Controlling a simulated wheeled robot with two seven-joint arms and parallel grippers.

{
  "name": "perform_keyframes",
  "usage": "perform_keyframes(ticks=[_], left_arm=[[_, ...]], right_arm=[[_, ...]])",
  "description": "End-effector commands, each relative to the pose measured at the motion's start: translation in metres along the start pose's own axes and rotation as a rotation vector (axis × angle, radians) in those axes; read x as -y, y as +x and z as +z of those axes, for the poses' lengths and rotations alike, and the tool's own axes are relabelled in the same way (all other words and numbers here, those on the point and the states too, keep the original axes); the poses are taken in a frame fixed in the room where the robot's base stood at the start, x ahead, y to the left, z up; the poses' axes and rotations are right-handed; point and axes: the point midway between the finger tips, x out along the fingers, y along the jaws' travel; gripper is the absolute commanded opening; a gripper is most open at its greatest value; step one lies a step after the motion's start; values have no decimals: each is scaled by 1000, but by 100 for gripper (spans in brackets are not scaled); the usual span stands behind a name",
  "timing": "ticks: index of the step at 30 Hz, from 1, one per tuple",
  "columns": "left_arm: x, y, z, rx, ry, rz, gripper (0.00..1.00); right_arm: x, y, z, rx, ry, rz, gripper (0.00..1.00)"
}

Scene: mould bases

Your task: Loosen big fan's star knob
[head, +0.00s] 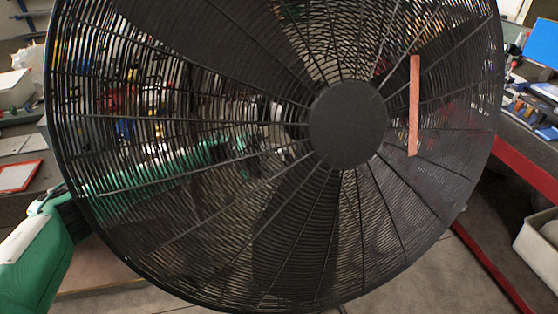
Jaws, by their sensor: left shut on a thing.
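The big fan (347,124) fills most of the head view, with a round dark hub and a black wire grille facing me. My left arm's green link enters from the left and passes behind the grille. My left gripper (283,138) shows only in pieces through the wires, just left of the hub. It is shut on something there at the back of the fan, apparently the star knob. The knob itself is hidden behind the hub and wires. My right gripper is not in view.
An orange-red strip (414,105) hangs on the right part of the grille. A workbench with a red edge (525,168) and a white bin (540,243) stand at the right. A red-framed tray (18,176) lies at the left. Grey floor shows below the fan.

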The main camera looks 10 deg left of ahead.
Motion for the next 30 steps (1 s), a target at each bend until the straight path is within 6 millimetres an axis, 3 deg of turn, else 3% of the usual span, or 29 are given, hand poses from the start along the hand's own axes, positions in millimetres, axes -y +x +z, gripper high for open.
perform_keyframes(ticks=[12,28,29,30], left_arm=[[-13,1,0,-1,-259,-262,20],[-10,1,-2,0,-348,-346,20],[-10,1,-2,0,-348,-346,47],[-10,1,-2,0,-347,-345,55]], right_arm=[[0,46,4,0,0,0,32],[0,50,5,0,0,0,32],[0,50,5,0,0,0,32],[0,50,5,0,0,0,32]])
